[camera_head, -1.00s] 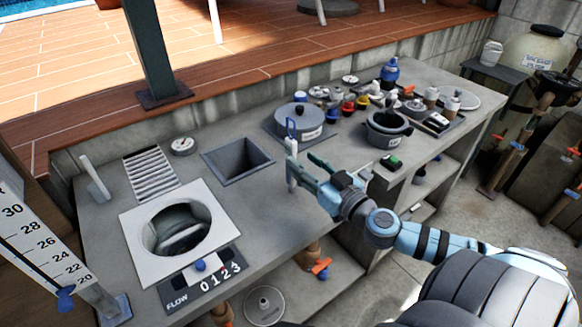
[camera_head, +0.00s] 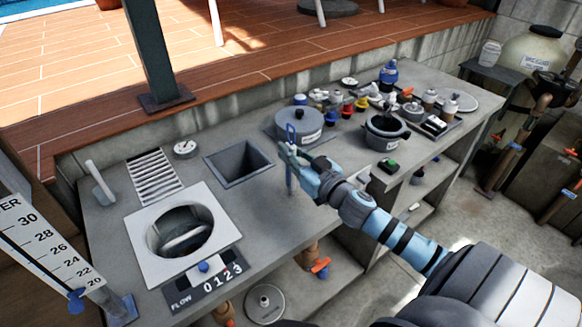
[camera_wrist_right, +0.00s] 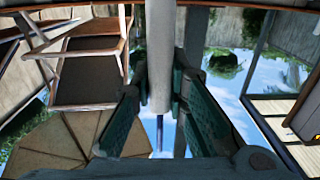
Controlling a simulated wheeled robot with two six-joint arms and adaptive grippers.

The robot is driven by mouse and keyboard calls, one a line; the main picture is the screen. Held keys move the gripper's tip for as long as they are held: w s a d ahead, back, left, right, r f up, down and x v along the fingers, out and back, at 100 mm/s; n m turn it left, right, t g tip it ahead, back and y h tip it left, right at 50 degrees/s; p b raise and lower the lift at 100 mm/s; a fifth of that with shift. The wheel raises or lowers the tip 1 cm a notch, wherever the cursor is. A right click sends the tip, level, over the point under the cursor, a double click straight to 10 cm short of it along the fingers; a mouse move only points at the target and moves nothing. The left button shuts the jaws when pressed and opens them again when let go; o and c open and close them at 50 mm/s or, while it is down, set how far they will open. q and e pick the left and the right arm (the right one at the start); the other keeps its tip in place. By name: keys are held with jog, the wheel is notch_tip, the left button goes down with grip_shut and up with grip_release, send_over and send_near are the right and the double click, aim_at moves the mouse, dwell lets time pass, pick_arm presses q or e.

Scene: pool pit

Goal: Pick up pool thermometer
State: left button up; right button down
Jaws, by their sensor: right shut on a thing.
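The pool thermometer is a slim upright stick with a blue loop (camera_head: 290,130) at its top and a thin blue lower part (camera_head: 289,180). My right gripper (camera_head: 292,154) is shut around its middle, which the fingers hide in the head view. In the right wrist view the thermometer's pale grey body (camera_wrist_right: 160,55) stands between the teal fingers of my right gripper (camera_wrist_right: 161,90), with a thin blue stem beyond it. I cannot tell whether its lower end touches the counter. My left gripper is not in view.
The grey counter (camera_head: 262,215) has a square opening (camera_head: 238,163) left of the gripper. A round grey lidded pot (camera_head: 298,124) stands just behind it. A dark pot (camera_head: 386,132) and several small bottles and knobs crowd the right side. A scale board (camera_head: 45,245) stands at far left.

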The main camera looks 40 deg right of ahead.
notch_tip(320, 180, up, 20)
jog(key=p, duration=0.5)
